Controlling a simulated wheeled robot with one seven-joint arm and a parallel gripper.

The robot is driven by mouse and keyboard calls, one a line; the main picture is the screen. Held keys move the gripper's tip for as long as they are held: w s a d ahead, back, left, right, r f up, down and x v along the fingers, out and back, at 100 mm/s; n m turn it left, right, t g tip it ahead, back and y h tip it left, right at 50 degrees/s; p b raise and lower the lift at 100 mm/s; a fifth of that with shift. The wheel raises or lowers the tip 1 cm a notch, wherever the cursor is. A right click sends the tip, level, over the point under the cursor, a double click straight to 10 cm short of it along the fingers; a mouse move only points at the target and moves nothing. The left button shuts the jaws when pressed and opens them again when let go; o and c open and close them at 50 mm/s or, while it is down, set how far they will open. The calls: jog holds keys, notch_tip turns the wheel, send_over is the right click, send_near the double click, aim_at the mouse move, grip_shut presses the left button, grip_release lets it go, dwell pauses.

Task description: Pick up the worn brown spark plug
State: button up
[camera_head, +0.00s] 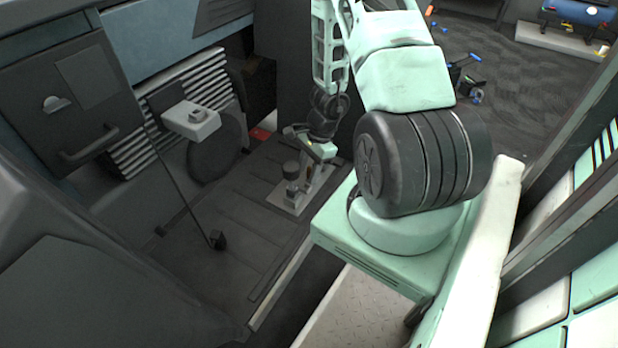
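I cannot make out a worn brown spark plug anywhere in the head view. My gripper (316,152) is at the lower end of my mint-green arm, low over the dark ribbed floor. It is small and dark here, and it overlaps a metal fixture, so I cannot tell whether its fingers are open or shut or hold anything. The metal fixture (292,190), a pale plate with a dark knob standing on it, is just below and left of my gripper. Whether they touch is unclear.
A dark cabinet with a handle (88,148) and a grey ribbed block (170,110) stand at the left. A pale box (190,120) sticks out there. A thin rod ends in a dark foot (217,240). Scattered tools (466,78) lie on the carpet at the upper right.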

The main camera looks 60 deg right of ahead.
jog(key=shift+w+a+f, duration=0.1)
jog(key=shift+a+f, duration=0.05)
jog(key=shift+f, duration=0.45)
grip_shut()
jog(key=shift+r, duration=0.15)
